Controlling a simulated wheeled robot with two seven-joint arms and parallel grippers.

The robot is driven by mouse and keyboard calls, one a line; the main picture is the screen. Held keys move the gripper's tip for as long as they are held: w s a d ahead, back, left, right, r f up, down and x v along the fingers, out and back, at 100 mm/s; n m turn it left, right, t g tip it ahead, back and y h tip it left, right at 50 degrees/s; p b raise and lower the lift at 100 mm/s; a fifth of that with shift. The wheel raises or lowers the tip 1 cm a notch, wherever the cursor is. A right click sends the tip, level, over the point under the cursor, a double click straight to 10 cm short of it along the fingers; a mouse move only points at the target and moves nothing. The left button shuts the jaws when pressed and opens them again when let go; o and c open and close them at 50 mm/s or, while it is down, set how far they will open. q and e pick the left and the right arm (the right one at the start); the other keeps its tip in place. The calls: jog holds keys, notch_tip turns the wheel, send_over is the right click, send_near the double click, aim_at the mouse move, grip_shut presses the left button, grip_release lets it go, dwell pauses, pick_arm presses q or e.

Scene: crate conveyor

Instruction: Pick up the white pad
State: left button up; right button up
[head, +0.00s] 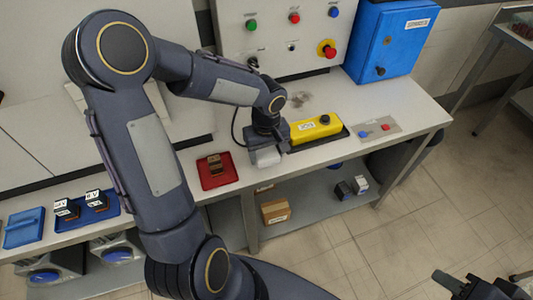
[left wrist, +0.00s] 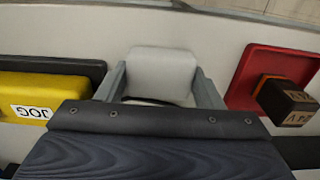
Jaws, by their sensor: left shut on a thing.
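The white pad (head: 267,157) is a small pale block with rounded edges near the front edge of the bench, between the red tray and the yellow box. In the left wrist view the pad (left wrist: 162,72) lies between the two grey fingers of my left gripper (left wrist: 162,88), one finger against each side. In the head view my left gripper (head: 266,147) is shut on the pad from above. I cannot tell whether the pad touches the bench. My right gripper (head: 470,286) is at the lower right, over the floor, and its jaws are unclear.
A red tray (head: 229,181) with a dark and brown block stands left of the pad. A yellow box (head: 317,128) labelled JOG lies on a black base to the right. A control panel (head: 281,61) and blue cabinet (head: 384,38) stand behind. Blue trays (head: 24,228) are at far left.

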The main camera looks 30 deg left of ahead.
aim_at(267, 153)
pick_arm(q)
jog(key=shift+r, duration=0.35)
notch_tip(267, 153, up, 3)
jog(key=shift+w+f+p, duration=0.1)
jog(key=shift+f+p, duration=0.1)
jog(key=shift+p, duration=0.1)
jog(key=s+d+r+p, duration=0.1)
jog(key=s+r, duration=0.8)
jog(key=s, duration=0.5)
jog(key=shift+r, duration=0.25)
jog(key=shift+d, duration=0.1)
